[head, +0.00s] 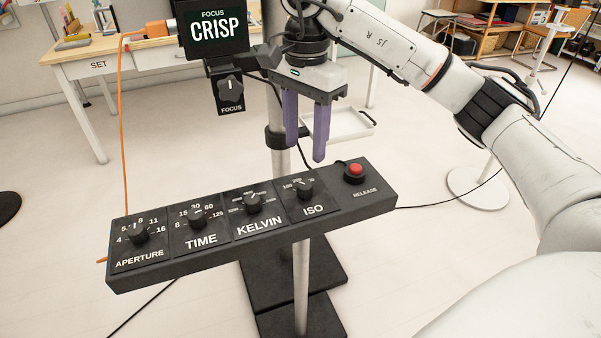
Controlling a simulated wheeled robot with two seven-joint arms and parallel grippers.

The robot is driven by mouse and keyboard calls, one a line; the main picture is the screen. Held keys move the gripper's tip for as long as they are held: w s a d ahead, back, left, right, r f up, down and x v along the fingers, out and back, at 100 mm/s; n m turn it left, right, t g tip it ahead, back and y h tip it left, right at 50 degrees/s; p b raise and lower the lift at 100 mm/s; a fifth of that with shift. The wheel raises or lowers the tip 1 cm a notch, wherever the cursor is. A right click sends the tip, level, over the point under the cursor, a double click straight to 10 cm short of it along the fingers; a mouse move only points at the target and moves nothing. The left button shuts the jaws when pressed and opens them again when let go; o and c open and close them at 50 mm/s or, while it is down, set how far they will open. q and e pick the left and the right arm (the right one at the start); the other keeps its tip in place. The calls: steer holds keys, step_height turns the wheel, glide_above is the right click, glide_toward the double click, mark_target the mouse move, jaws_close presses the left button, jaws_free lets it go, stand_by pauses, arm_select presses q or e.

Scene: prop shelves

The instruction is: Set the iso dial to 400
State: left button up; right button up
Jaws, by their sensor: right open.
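The ISO dial (305,190) is a black knob on the dark control panel (200,263), between the KELVIN dial (253,204) and the red RELEASE button (354,170). Small white numbers sit around it; the 100 at left is readable, the others are too small or partly hidden. I cannot tell its exact setting. My right gripper (305,150) points down above and behind the ISO dial, with its two purple fingers apart and nothing between them. It appears clear of the dial. My left gripper is not in view.
The TIME dial (198,217) and APERTURE dial (138,234) are on the panel's left. A FOCUS knob (231,89) hangs under a screen reading CRISP (217,27). A pole (301,285) supports the panel. A white tray (345,124) is behind the gripper.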

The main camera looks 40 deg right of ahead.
mark_target(305, 184)
step_height(305, 184, down, 10)
steer(key=shift+r+b, duration=0.1)
steer(key=shift+b, duration=0.35)
steer(key=shift+c, duration=0.5)
steer(key=c, duration=1)
steer(key=shift+o, duration=0.2)
